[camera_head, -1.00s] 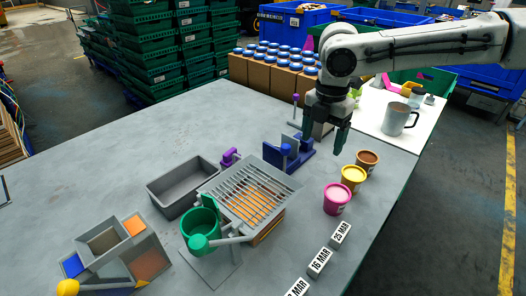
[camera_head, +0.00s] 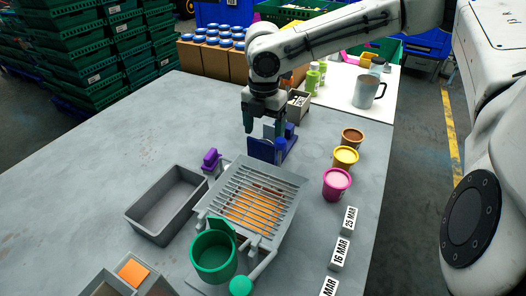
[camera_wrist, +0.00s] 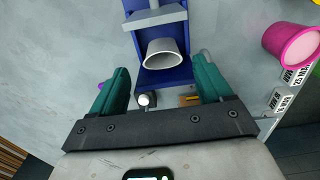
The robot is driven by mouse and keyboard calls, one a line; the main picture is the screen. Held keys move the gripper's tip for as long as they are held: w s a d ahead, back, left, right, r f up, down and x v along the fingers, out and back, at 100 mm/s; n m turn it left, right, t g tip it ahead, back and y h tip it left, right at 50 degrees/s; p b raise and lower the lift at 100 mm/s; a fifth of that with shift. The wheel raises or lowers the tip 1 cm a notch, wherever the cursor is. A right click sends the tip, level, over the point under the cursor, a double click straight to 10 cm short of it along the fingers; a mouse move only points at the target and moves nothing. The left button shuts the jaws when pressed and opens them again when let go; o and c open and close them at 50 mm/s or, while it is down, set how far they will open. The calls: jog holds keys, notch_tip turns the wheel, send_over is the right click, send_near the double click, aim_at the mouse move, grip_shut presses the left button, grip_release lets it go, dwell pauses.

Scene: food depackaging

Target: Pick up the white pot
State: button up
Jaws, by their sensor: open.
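The white pot (camera_wrist: 164,60) sits in a blue fixture (camera_wrist: 150,17) in the wrist view, with its wide rim towards the camera. My gripper (camera_wrist: 160,80) is open, its green fingers spread wide, one to each side of the pot's line and apart from it. In the head view my gripper (camera_head: 264,128) points down above the blue fixture (camera_head: 262,150). The pot cannot be made out there.
Three tubs stand at right: brown (camera_head: 352,138), yellow (camera_head: 345,157) and pink (camera_head: 337,184). Date blocks (camera_head: 341,253) line the right edge. A slatted grate (camera_head: 255,200), green cup (camera_head: 213,257) and grey bin (camera_head: 167,205) stand in front. The table's left is clear.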

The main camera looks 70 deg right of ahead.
jog(key=shift+s+f, duration=0.1)
jog(key=shift+f, duration=2.65)
jog(key=c, duration=1.2)
jog(key=shift+r, duration=0.1)
jog(key=shift+c, duration=0.2)
